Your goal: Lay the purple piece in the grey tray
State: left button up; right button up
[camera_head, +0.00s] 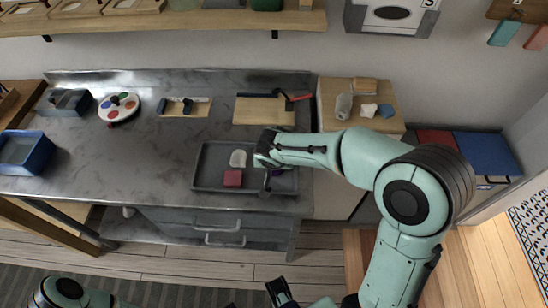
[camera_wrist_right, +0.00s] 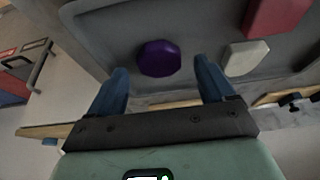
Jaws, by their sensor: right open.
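The purple piece (camera_wrist_right: 158,58) lies on the floor of the grey tray (camera_wrist_right: 105,28) in the right wrist view. In the head view the purple piece (camera_head: 277,172) is mostly hidden by my right gripper (camera_head: 262,162). The grey tray (camera_head: 208,172) sits on the worktop there. My right gripper is open and empty over the tray's right part, its fingers (camera_wrist_right: 160,85) apart with the purple piece just beyond them. A dark end part at the bottom edge of the head view seems to be my left gripper (camera_head: 280,291); its jaws cannot be made out.
A red piece (camera_head: 233,178) and a pale piece (camera_head: 238,158) also lie in the tray. Behind it is a wooden board (camera_head: 262,110) with tools. A paint palette (camera_head: 118,107) and a blue bin (camera_head: 25,153) stand left.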

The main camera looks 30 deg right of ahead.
jog(key=p+v, duration=0.1)
jog(key=v, duration=0.9)
jog(key=shift+r, duration=0.25)
jog(key=shift+s, duration=0.1)
